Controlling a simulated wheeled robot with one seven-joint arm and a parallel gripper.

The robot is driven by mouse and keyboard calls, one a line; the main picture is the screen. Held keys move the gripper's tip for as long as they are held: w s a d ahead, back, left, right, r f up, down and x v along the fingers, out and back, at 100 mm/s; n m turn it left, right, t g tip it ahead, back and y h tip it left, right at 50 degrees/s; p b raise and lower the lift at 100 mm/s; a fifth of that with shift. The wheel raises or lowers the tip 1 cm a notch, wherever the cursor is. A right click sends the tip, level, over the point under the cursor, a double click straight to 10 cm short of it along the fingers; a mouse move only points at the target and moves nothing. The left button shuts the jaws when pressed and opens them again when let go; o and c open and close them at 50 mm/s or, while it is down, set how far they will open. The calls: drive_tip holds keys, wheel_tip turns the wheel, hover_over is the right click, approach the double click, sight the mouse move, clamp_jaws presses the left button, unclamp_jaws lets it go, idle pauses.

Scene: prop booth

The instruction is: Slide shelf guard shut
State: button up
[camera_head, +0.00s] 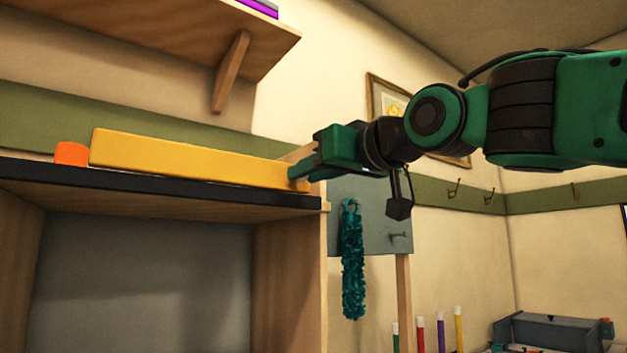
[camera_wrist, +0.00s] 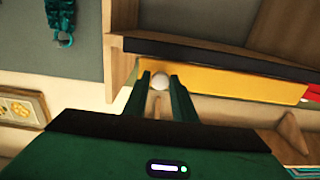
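The shelf guard (camera_head: 190,155) is a long yellow bar along the top of a shelf unit's dark front edge in the head view. It also shows in the wrist view (camera_wrist: 225,72), running to the right from my fingers. A small pale round knob (camera_wrist: 160,81) is at the guard's end, between my fingertips. My gripper (camera_head: 299,172) is at the guard's right end in the head view.
An orange block (camera_head: 71,153) sits at the guard's left end. A wooden shelf (camera_head: 150,35) hangs above. A teal fuzzy strip (camera_head: 352,265) hangs on a grey board (camera_head: 375,220) right of the unit. Wall hooks and a picture frame are behind my arm.

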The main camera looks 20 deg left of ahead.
drive_tip(key=o, duration=0.3)
drive_tip(key=shift+w+d, duration=0.35)
drive_tip(key=shift+w, duration=0.2)
drive_tip(key=shift+s+a, duration=0.1)
drive_tip(key=shift+s, duration=0.05)
drive_tip(key=shift+s, duration=0.15)
drive_tip(key=v, duration=1)
drive_tip(key=shift+d+f, duration=0.1)
drive_tip(key=shift+d, duration=0.2)
